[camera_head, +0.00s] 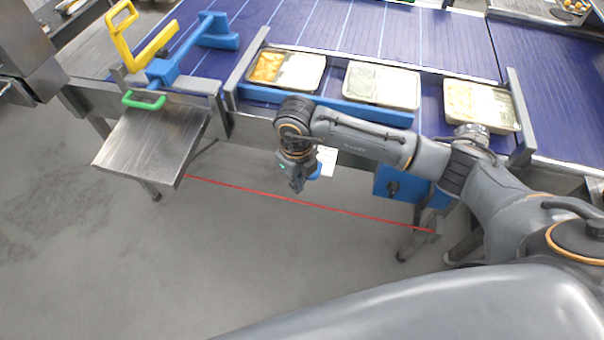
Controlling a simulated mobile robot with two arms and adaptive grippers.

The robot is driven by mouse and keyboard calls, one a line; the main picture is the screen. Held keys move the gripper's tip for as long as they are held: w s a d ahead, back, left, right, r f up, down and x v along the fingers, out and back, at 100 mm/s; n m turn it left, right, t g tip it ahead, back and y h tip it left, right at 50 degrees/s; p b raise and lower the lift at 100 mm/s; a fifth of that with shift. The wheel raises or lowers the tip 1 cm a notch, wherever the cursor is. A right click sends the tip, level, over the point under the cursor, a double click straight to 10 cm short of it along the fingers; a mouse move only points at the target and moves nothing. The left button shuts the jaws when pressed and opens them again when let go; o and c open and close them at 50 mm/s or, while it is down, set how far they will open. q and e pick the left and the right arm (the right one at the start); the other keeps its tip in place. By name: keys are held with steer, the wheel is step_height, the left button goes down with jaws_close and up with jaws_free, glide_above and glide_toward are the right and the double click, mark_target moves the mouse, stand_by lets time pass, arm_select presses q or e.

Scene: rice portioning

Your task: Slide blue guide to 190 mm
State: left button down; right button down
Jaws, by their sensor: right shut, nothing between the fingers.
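A long blue guide bar (385,114) lies along the near edge of the conveyor, in front of the food trays. A second blue piece (213,33) with a wide end lies over the belt at the upper left, near a yellow handle and a green handle. My right gripper (297,186) hangs pointing down in front of the conveyor's front side, shut and empty. A small blue part (318,170) shows beside it; I cannot tell what it belongs to. A white label (327,158) sits behind it. No millimetre marks can be read. My left gripper is not in view.
Several food trays (383,101) stand on the blue belt (345,30). A metal side table (150,147) juts out at the left, with a yellow handle (122,30) and a green handle (143,103) above. A red line (290,205) crosses the open floor.

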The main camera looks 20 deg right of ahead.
steer(key=shift+w+d+b, duration=0.35)
steer(key=shift+w+d, duration=0.1)
steer(key=shift+w, duration=0.2)
stand_by(0.6)
steer(key=shift+s, duration=0.1)
steer(key=shift+s+a+p, duration=0.15)
steer(key=shift+s+a, duration=0.35)
steer(key=shift+s, duration=0.2)
steer(key=shift+s+a+p, duration=0.15)
steer(key=shift+s+a, duration=0.35)
steer(key=shift+s, duration=0.2)
step_height(320, 180, up, 9)
steer(key=p, duration=0.5)
steer(key=shift+p, duration=0.35)
